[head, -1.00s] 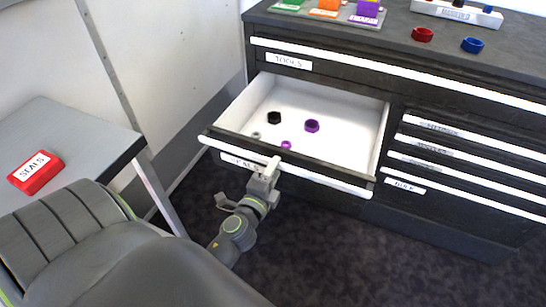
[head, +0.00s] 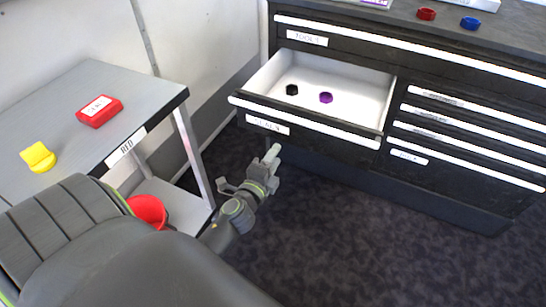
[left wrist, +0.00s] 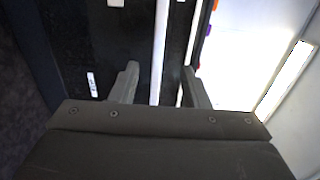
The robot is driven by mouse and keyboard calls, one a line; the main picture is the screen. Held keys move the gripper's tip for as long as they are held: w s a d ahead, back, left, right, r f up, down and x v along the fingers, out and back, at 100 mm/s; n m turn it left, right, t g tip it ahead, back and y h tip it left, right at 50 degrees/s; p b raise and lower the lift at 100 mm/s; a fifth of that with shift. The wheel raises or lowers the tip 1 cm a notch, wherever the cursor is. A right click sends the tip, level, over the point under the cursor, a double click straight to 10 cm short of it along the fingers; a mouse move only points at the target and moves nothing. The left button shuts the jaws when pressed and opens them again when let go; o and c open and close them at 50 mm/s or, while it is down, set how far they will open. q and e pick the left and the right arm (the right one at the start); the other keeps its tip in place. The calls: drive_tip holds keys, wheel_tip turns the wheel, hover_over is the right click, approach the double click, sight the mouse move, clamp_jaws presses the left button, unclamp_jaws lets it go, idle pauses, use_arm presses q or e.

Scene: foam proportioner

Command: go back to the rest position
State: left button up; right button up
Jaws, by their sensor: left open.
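My left gripper (head: 268,160) is open and empty in the head view, in front of and below the front edge of the open drawer (head: 300,114). It is apart from the drawer front. In the left wrist view its two fingers (left wrist: 158,88) stand apart with nothing between them, and the drawer's white inside (left wrist: 240,50) shows beyond them. A black ring (head: 292,90) and a purple ring (head: 326,98) lie in the open drawer. My right gripper is not in view.
A grey side table (head: 60,110) stands at the left with a red labelled box (head: 99,108) and a yellow piece (head: 38,157) on it. A red container (head: 147,210) sits below. Red (head: 426,14) and blue (head: 470,23) rings lie on the cabinet top. Dark floor is free at the right.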

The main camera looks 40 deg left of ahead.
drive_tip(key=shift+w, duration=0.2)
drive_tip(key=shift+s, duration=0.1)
use_arm(q)
drive_tip(key=s+a+f+n+g+y, duration=0.1)
drive_tip(key=s+f+n+g, duration=0.25)
drive_tip(key=f, duration=0.65)
drive_tip(key=s+a+f+n+g, duration=0.2)
drive_tip(key=s+f+n+g, duration=0.15)
drive_tip(key=f, duration=0.65)
drive_tip(key=s+d+f+n+g+h, duration=0.1)
drive_tip(key=s+f+n+g, duration=0.4)
drive_tip(key=s+f, duration=0.8)
drive_tip(key=s+d+f+n+g+h, duration=0.1)
drive_tip(key=s+d+f+n+g, duration=0.1)
drive_tip(key=s+f, duration=0.35)
drive_tip(key=s+d+f+n+g+h, duration=0.1)
drive_tip(key=s+f+n+g, duration=0.1)
drive_tip(key=s, duration=0.6)
drive_tip(key=s+r+p, duration=0.7)
drive_tip(key=p, duration=0.6)
drive_tip(key=shift+s+d+n+g, duration=0.25)
drive_tip(key=shift+d+n+g, duration=0.05)
drive_tip(key=shift+d, duration=0.05)
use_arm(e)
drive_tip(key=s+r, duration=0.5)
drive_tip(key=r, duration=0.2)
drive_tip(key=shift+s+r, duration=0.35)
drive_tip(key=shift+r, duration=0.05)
